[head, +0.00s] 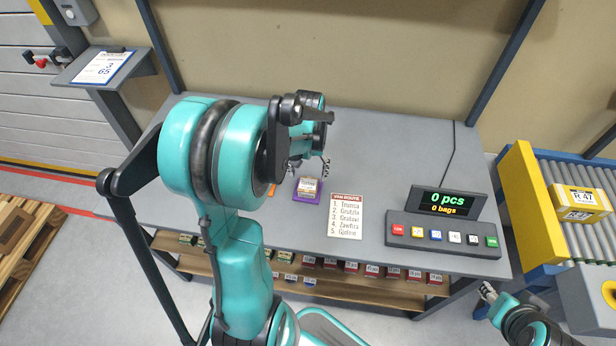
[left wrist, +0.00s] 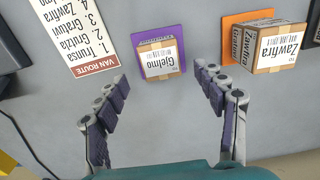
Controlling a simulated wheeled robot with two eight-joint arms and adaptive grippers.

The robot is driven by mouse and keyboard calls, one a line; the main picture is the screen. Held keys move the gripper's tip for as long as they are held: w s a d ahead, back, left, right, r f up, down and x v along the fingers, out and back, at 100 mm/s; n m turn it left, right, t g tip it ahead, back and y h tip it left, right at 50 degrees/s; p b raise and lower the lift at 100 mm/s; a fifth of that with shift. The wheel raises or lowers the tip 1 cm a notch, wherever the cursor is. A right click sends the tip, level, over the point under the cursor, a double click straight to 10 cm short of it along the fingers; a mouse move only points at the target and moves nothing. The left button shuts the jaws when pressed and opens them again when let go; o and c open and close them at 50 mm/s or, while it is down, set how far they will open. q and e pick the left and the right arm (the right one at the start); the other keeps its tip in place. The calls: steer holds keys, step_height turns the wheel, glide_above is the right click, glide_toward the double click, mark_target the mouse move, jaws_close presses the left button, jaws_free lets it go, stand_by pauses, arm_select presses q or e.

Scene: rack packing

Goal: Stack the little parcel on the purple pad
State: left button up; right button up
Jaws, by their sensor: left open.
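A little brown parcel (left wrist: 161,62) with a white label reading Gjelmo sits on the purple pad (left wrist: 141,45), over the pad's near part in the left wrist view. In the head view the parcel (head: 309,184) shows on the purple pad (head: 297,198) on the grey table. My left gripper (head: 311,166) is open and empty above the table, just beyond the pad in the picture. In the left wrist view its fingers (left wrist: 162,82) are spread to either side of the parcel, apart from it. My right gripper (head: 488,291) is at the lower right, away from the pad; its jaws are too small to read.
A bigger parcel (left wrist: 278,45) labelled Zawfira stands on an orange pad (left wrist: 232,19) beside the purple one. A van route sheet (head: 346,216) lies on the table. A button panel with display (head: 443,235) is at the right. A shelf with several small boxes is below.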

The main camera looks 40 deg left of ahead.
mark_target(308, 184)
arm_select(q)
steer(key=s+d+r+m+t, duration=0.3)
steer(key=d+r, duration=0.3)
steer(key=d, duration=0.3)
steer(key=s+d+r+m+t+p, duration=0.1)
steer(key=s+d+r+t, duration=0.3)
steer(key=d, duration=0.5)
step_height(308, 184, up, 2)
steer(key=shift+s+d+r+m, duration=0.15)
steer(key=shift+s+r+m, duration=0.1)
steer(key=shift+m, duration=0.65)
steer(key=shift+s+f, duration=0.1)
